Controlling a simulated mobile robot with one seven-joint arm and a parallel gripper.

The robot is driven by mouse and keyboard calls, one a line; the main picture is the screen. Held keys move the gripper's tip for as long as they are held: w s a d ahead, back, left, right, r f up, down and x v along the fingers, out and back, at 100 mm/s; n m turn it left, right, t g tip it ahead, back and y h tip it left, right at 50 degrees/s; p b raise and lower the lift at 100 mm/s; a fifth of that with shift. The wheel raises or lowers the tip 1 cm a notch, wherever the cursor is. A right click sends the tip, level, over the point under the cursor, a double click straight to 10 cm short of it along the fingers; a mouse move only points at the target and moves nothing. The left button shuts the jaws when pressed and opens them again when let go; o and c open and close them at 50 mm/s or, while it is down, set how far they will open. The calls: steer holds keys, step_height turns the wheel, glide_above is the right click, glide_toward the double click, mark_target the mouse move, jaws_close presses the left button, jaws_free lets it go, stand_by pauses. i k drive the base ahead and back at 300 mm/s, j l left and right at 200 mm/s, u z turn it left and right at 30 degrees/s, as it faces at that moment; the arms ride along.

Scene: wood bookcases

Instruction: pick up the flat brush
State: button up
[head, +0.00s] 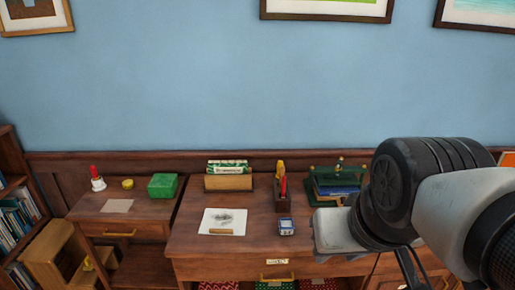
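I cannot pick out the flat brush for certain. A dark pen holder (283,203) on the desk holds upright red and yellow-orange tools, too small to identify. A sheet of paper with a grey drawing (223,217) lies left of it, with a small tan strip (227,232) along its lower edge. My arm comes in from the right, above the desk's right part. The pale end of my gripper (335,232) shows right of the pen holder, apart from it. Its fingertips are not clear, so I cannot tell whether it is open.
A small grey device (287,227) lies in front of the pen holder. A wooden box (229,183) and a green rack of books (337,187) stand behind. A side table (150,210) at left holds a red-handled bell (97,180) and a green box (163,185).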

mark_target(282, 170)
steer(key=i, duration=1.1)
